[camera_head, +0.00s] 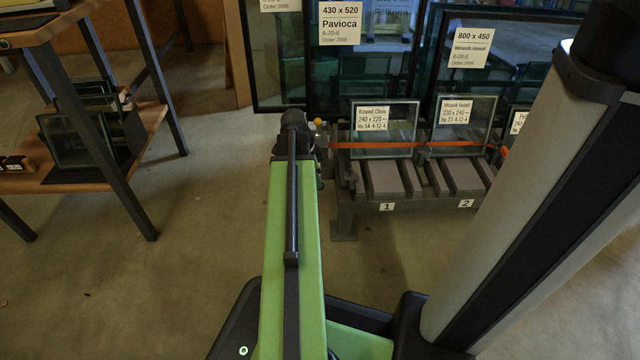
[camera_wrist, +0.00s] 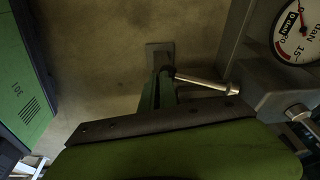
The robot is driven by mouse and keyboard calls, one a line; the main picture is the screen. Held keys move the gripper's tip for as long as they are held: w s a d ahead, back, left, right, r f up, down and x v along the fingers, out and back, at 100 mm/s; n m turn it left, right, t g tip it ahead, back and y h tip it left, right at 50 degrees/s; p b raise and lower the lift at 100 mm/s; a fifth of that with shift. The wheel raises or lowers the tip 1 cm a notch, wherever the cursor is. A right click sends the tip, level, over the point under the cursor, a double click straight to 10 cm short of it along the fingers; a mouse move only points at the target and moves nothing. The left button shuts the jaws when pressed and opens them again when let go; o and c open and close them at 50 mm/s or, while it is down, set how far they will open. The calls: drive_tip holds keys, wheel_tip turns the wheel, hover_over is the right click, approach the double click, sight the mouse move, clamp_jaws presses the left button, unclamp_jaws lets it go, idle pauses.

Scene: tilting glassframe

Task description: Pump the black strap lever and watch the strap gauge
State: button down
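The strap gauge (camera_wrist: 300,30) is a round white dial with a red zone at the top right of the wrist view. It is cut off by the frame edge, and I cannot read its needle surely. A metal rod with a dark end, seemingly the strap lever (camera_wrist: 202,83), sticks out left from the grey housing below the gauge. My green gripper (camera_wrist: 162,96) is close to the rod's dark end; contact and finger gap are unclear. In the head view my gripper (camera_head: 296,128) is at the rack's left end, its fingers hidden behind my arm. The orange strap (camera_head: 380,145) runs across the rack's panes.
The grey rack (camera_head: 420,190) has numbered slots holding small labelled glass panes. A yellow knob (camera_head: 318,122) is right beside my gripper. Larger framed panes (camera_head: 345,60) stand behind. A wooden shelf unit (camera_head: 100,150) stands left, with clear floor between it and my arm.

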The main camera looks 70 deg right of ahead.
drive_tip(key=shift+w+a+r+p, duration=0.3)
drive_tip(key=shift+w+a, duration=0.1)
drive_tip(key=shift+w, duration=0.25)
drive_tip(key=shift+w+a+r+p, duration=0.25)
drive_tip(key=shift+w+a, duration=0.15)
drive_tip(key=shift+w, duration=0.2)
drive_tip(key=p+v, duration=1.6)
drive_tip(key=v, duration=0.1)
drive_tip(key=shift+r+p, duration=0.2)
drive_tip(key=shift+p, duration=0.2)
drive_tip(key=shift+w+a, duration=0.1)
